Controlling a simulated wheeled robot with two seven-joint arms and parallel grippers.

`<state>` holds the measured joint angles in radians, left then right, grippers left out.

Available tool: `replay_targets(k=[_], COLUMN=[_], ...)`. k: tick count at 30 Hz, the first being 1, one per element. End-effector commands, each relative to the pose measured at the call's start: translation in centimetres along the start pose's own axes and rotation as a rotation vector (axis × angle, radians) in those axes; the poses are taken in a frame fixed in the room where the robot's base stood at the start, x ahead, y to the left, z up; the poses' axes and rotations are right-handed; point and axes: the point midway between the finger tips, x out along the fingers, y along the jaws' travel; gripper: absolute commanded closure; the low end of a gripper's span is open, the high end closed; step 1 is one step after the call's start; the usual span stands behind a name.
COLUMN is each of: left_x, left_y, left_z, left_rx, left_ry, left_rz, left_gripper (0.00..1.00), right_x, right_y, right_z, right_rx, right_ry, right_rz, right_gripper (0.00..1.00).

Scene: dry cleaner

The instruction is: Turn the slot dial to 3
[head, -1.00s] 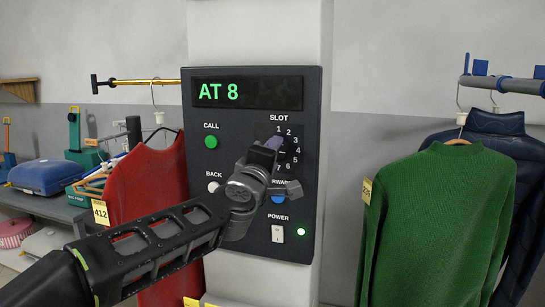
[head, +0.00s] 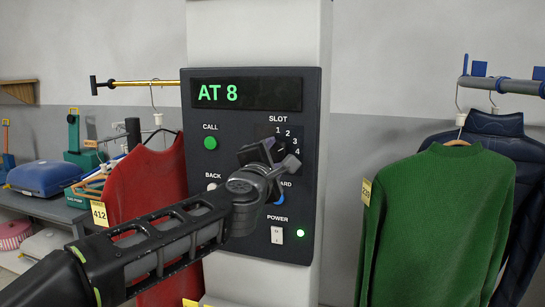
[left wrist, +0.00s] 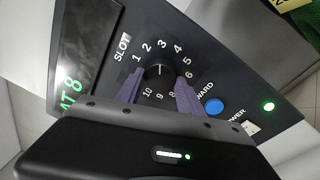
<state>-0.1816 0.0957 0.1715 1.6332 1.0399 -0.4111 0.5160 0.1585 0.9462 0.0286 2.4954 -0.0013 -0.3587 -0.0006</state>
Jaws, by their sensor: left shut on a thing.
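The slot dial (left wrist: 159,80) is a dark knob inside a ring of white numbers on the black control panel (head: 238,170). In the left wrist view its short white mark points at about the 3. My left gripper (head: 266,152) is shut on the dial, with a purple finger on each side of it in the left wrist view (left wrist: 158,90). In the head view the gripper hides the dial and its lower numbers. My right gripper is not in view.
The panel's display (head: 247,94) reads AT 8. A green CALL button (head: 210,143), a white BACK button (head: 212,187), a blue button (left wrist: 213,106) and a power switch (head: 277,235) are close by. A red garment (head: 147,200) and a green sweater (head: 440,220) hang either side.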

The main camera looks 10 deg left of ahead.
Motion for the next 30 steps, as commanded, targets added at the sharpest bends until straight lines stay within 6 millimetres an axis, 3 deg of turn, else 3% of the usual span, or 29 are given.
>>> replay_targets(k=[7,8,15,25,30], left_x=[0.0,0.0,0.0,-0.2,-1.9], left_y=[-0.2,-0.2,-0.1,0.0,0.0], left_z=[0.0,0.0,0.0,0.0,0.0], left_rx=[0.001,0.001,0.001,0.001,0.001], left_ry=[-0.001,-0.001,-0.001,-0.001,-0.002], left_rz=[-0.004,-0.004,-0.002,0.000,0.001], left_gripper=[0.96,0.55,0.35,0.34,0.34], right_x=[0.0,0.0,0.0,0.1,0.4], right_y=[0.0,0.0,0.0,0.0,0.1], right_z=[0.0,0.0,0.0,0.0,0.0], right_rx=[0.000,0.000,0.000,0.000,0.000], right_ry=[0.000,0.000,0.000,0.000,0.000], right_rz=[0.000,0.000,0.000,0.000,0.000], right_gripper=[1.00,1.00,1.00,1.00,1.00])
